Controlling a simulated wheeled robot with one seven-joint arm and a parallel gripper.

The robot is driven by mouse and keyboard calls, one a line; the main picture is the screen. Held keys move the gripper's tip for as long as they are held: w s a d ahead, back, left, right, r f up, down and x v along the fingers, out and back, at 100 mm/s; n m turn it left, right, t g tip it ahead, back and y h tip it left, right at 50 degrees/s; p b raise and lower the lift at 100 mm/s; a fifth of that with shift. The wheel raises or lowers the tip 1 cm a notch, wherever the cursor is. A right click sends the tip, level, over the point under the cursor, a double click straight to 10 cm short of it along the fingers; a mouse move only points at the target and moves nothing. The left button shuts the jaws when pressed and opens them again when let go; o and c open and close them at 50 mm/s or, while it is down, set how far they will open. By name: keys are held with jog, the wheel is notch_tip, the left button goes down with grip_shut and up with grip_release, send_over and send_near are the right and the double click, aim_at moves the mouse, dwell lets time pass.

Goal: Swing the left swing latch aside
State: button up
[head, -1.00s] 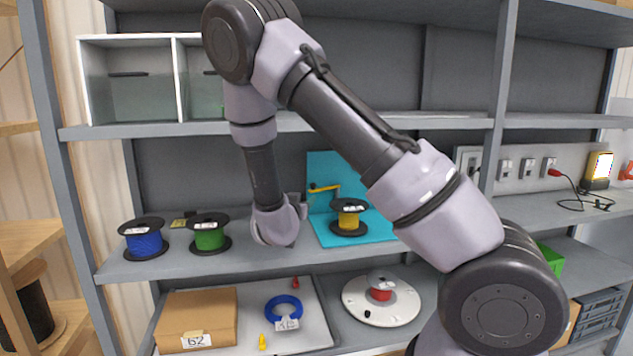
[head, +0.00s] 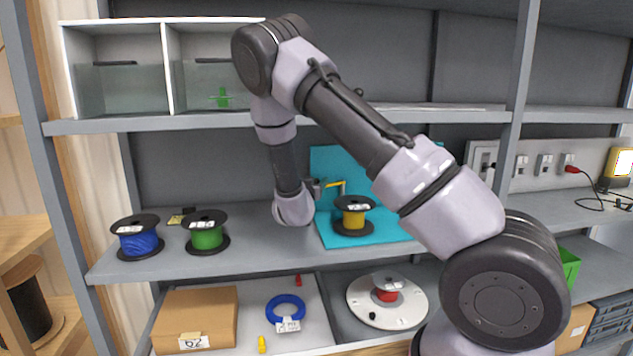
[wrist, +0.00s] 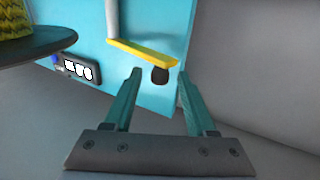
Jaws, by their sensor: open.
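The swing latch (head: 336,184) is a yellow bar in front of the turquoise panel (head: 325,160), to the left of and above the yellow reel (head: 353,214). In the wrist view the latch (wrist: 140,51) runs from a pale post to a dark knob (wrist: 160,76) at its free end. My gripper (head: 318,188) is at the latch's left end in the head view. In the wrist view my gripper (wrist: 157,80) is open, its fingertips on either side of the knob, with visible gaps. Whether they touch it cannot be told. My arm hides the panel's right part.
A blue reel (head: 138,240) and a green reel (head: 206,233) stand left on the same shelf. The shelf above holds a white divided bin (head: 168,70). Below are a cardboard box (head: 196,315), a blue ring (head: 286,309) and a white disc (head: 365,310) with a red reel.

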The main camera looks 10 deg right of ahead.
jog(key=shift+w+d, duration=0.25)
jog(key=shift+w, duration=0.3)
grip_shut()
dwell(1.1)
